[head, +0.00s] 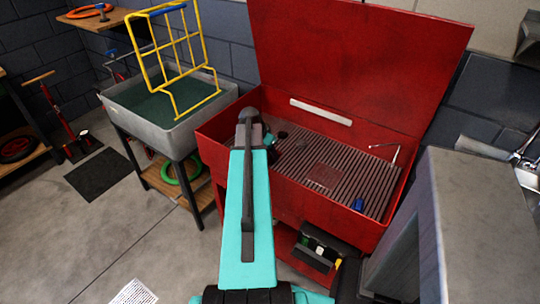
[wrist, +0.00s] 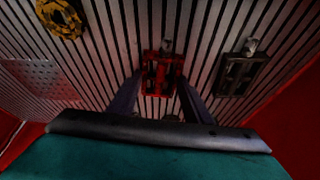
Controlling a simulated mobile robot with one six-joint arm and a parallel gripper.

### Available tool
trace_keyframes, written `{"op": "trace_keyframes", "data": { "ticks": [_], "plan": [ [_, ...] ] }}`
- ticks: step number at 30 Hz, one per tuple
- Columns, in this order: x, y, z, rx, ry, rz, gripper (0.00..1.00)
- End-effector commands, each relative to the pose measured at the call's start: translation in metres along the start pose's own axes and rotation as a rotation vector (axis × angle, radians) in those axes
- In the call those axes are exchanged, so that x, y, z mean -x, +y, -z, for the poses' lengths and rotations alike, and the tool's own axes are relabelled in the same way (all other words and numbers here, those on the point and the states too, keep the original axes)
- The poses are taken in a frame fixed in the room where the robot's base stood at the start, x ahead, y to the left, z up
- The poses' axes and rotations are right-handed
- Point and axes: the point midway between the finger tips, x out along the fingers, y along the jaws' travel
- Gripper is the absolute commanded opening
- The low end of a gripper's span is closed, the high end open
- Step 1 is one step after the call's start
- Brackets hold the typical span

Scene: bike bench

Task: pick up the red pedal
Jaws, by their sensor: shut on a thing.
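The red pedal (wrist: 163,72) is at the centre of the wrist view, between the two fingertips of my gripper (wrist: 160,85). My gripper is shut on it. The pedal appears low over the slatted grate (wrist: 210,25); I cannot tell whether it touches the slats. In the head view my arm reaches into the red basin (head: 222,143), and my gripper (head: 272,140) is at its left part. The pedal is not clearly seen there.
A dark pedal (wrist: 241,72) lies right of the red one in the wrist view. A yellow toothed ring (wrist: 60,18) lies at upper left. A blue object (head: 358,204) and a thin metal spout (head: 396,154) are in the basin. The raised red lid (head: 355,60) stands behind.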

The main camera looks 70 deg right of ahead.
Motion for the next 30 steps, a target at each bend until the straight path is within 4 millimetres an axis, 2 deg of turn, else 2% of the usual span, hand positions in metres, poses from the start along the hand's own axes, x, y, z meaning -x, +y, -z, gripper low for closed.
{"op": "trace_keyframes", "data": {
  "ticks": [11,30],
  "plan": [
    [0.010,-0.001,0.004,0.000,0.001,0.001,0.19],
    [0.078,-0.001,0.033,0.000,0.001,0.002,0.19]
  ]
}}
